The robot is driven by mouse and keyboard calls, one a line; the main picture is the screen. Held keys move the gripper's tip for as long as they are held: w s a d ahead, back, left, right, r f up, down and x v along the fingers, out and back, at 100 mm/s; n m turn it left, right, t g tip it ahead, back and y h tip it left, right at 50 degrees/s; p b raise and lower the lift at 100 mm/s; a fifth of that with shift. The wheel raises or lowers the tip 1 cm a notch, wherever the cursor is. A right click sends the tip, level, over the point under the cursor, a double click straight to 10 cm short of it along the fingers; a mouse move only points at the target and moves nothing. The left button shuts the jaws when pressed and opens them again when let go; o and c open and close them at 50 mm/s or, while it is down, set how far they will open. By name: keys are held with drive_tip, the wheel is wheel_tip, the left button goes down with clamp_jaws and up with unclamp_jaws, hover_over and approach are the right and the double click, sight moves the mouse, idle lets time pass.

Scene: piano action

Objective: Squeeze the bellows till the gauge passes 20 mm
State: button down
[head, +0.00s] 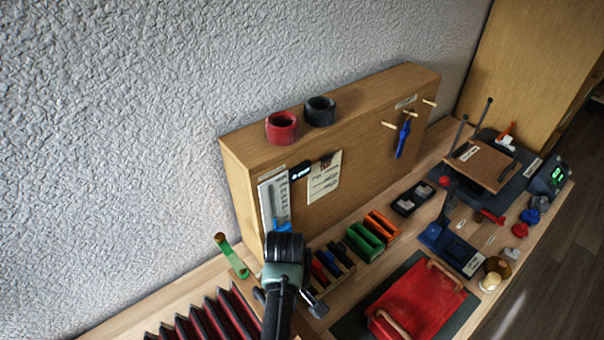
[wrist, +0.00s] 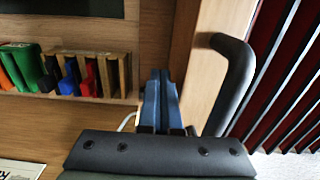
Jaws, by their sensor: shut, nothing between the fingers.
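The bellows (head: 208,318), with red and black folds, lies at the bottom left of the head view, partly cut off by the frame. Its folds also show at the right of the wrist view (wrist: 292,75). A black bar handle (wrist: 238,80) stands at the wooden board beside the folds. My gripper (wrist: 160,78) is shut and empty, its blue fingers left of the handle and apart from it. In the head view my wrist hides the fingers. A white scale panel (head: 266,192) with a blue part, apparently the gauge, hangs on the wooden upright; its reading is too small to tell.
A green lever-like piece (head: 232,257) stands beside the bellows. A rack of coloured blocks (head: 330,265) is close right of my wrist, also in the wrist view (wrist: 75,72). A red pad (head: 425,305) with wooden handles and several tools fill the bench to the right.

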drive_tip(key=shift+w+d, duration=0.4)
drive_tip(key=shift+d, duration=0.15)
drive_tip(key=shift+w+d, duration=0.1)
drive_tip(key=shift+d, duration=0.05)
drive_tip(key=shift+r, duration=0.1)
wheel_tip(320, 180, up, 8)
drive_tip(key=p, duration=0.7)
drive_tip(key=shift+p, duration=0.3)
idle(0.3)
